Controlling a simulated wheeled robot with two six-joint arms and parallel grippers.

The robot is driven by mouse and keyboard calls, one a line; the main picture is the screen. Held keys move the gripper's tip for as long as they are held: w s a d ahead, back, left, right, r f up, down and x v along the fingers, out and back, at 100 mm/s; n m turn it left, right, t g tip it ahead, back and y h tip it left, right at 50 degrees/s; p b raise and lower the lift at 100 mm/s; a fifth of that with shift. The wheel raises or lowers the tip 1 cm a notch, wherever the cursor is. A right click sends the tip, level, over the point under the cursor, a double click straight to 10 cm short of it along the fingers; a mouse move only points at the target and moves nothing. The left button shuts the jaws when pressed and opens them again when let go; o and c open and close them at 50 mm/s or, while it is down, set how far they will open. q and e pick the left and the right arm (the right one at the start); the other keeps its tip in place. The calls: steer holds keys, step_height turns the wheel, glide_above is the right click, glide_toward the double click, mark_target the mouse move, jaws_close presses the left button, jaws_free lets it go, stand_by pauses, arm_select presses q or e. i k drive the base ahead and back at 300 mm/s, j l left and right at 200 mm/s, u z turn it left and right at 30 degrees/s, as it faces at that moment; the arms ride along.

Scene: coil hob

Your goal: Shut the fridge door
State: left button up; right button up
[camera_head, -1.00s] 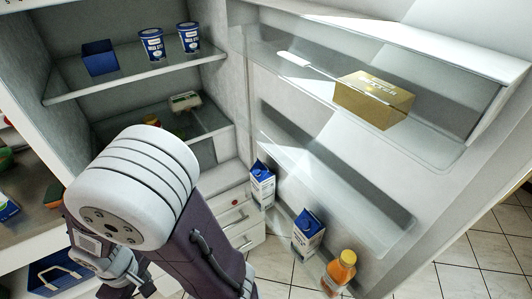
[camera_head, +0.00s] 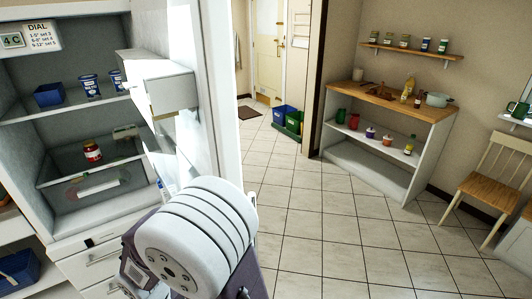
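The white fridge door (camera_head: 218,75) stands open, seen almost edge-on, at the centre left. Its inner side with a pale door shelf (camera_head: 170,92) faces left towards the fridge interior. The fridge (camera_head: 92,45) shows open shelves behind it, with a blue box (camera_head: 48,95), blue-and-white tubs (camera_head: 90,86) and a red jar (camera_head: 92,152). One of my arms fills the bottom centre left, in front of the door's lower part. Its rounded white joint covers that part, so contact with the door cannot be told. Neither gripper's fingers show.
Open tiled floor (camera_head: 310,240) lies to the right of the door. A wooden-topped shelf unit (camera_head: 425,108) stands by the right wall, with a chair (camera_head: 495,185) beside it. Blue and green bins (camera_head: 285,117) stand at the back. A drawer (camera_head: 95,262) is below the fridge shelves.

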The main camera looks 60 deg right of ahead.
mark_target(185, 55)
steer(key=k+l+z, duration=0.25)
steer(key=l, duration=0.85)
steer(key=l+z, duration=0.25)
steer(key=l, duration=0.8)
